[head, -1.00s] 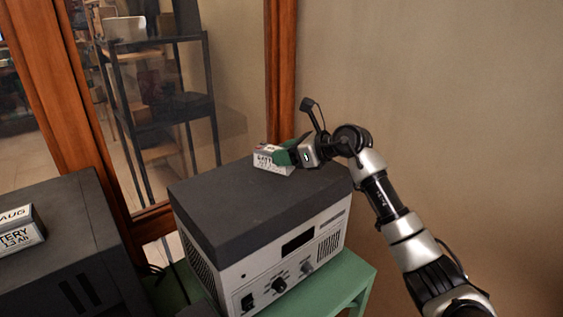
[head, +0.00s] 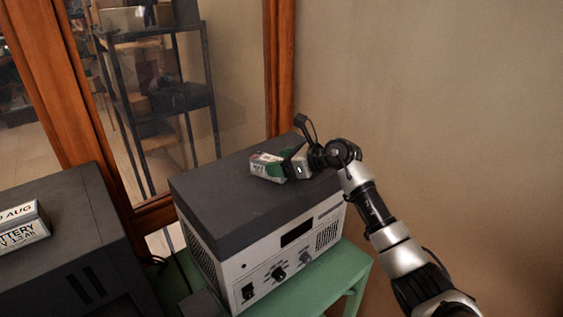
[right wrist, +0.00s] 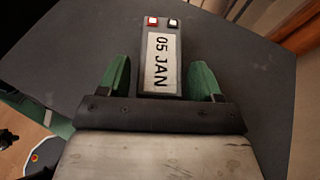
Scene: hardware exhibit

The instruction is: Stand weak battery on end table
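A small grey battery (head: 266,167) with a white label rests on the dark top of a power supply box, near its back edge. In the right wrist view the battery (right wrist: 161,62) reads "05 JAN" and has a red and a dark terminal at its far end. My right gripper (head: 284,164) has its green fingers on either side of it. In the right wrist view the fingers (right wrist: 160,80) show narrow gaps beside the battery. A second battery (head: 22,228) marked "AUG" sits on a dark box at left. My left gripper is out of view.
The power supply (head: 290,245) stands on a green table (head: 352,265), covering most of it. The dark box (head: 85,235) is at left, with a gap between. A wood-framed glass pane (head: 282,80) and a bare wall stand behind. The power supply's front top is clear.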

